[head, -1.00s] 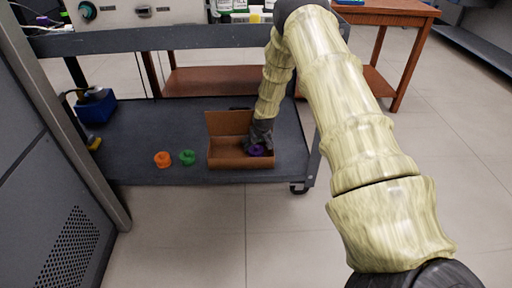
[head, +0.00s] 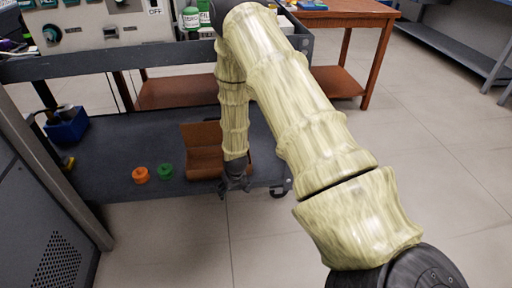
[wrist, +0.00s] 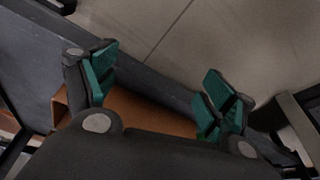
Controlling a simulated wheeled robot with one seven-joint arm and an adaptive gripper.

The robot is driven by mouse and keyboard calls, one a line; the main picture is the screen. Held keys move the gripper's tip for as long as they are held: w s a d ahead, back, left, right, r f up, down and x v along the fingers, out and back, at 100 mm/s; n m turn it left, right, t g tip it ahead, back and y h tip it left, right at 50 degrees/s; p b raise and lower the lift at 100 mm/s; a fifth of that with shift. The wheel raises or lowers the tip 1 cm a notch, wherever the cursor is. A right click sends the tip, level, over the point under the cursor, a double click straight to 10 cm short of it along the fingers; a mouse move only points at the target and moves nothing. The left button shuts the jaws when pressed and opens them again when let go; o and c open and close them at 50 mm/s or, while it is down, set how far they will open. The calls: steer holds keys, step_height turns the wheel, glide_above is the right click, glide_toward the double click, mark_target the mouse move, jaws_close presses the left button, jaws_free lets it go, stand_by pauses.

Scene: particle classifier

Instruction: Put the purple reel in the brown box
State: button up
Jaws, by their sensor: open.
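The brown box (head: 201,135) stands on the lower shelf of the grey cart near its front edge, its back flap upright. My gripper (head: 234,188) hangs at the front right of the box, near the shelf's edge, and hides part of it. In the wrist view my gripper (wrist: 160,100) is open and nothing shows between its fingers; part of the brown box (wrist: 145,112) lies below and behind them. The purple reel is not visible in either view now; the inside of the box is mostly hidden.
An orange reel (head: 141,175) and a green reel (head: 165,171) stand on the shelf left of the box. A blue bin (head: 67,126) is at the far left. A grey cabinet (head: 45,220) borders the left. Open floor lies in front and right.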

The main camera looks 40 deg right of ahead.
steer(key=s+a+f+g, duration=0.1)
steer(key=s+a, duration=0.4)
steer(key=s, duration=0.7)
steer(key=s+a+f+n+g, duration=0.1)
steer(key=s+a, duration=0.5)
steer(key=s, duration=0.6)
steer(key=s+a+f+n+g, duration=0.1)
steer(key=s+a+f, duration=0.2)
steer(key=s, duration=0.9)
steer(key=a, duration=0.3)
steer(key=shift+s+a+f+y, duration=0.15)
steer(key=shift+a+y, duration=0.05)
steer(key=shift+y, duration=0.2)
